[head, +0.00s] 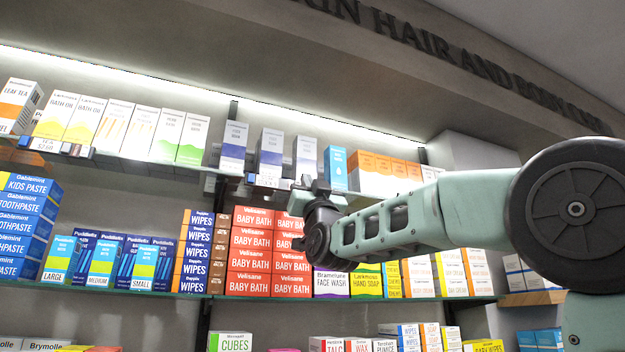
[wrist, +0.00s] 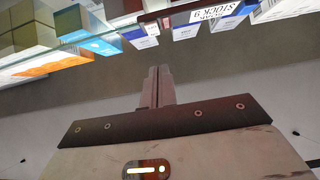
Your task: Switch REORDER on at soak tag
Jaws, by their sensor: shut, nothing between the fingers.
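A small shelf-edge tag (head: 266,181) hangs under the purple-and-white boxes (head: 269,152) on the upper shelf in the head view. I cannot read its name there. In the wrist view a white tag (wrist: 222,14) shows upside down with the word STOCK at the top edge. No switch reading REORDER can be made out in either view. My gripper (head: 306,183) is just right of the shelf-edge tag in the head view, near the upper shelf's front edge. In the wrist view my gripper (wrist: 158,72) is shut and empty, its fingertips below the tags.
The upper glass shelf (head: 120,157) carries several boxes, with another tag (head: 46,145) at its left. Open air lies in front of the shelves.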

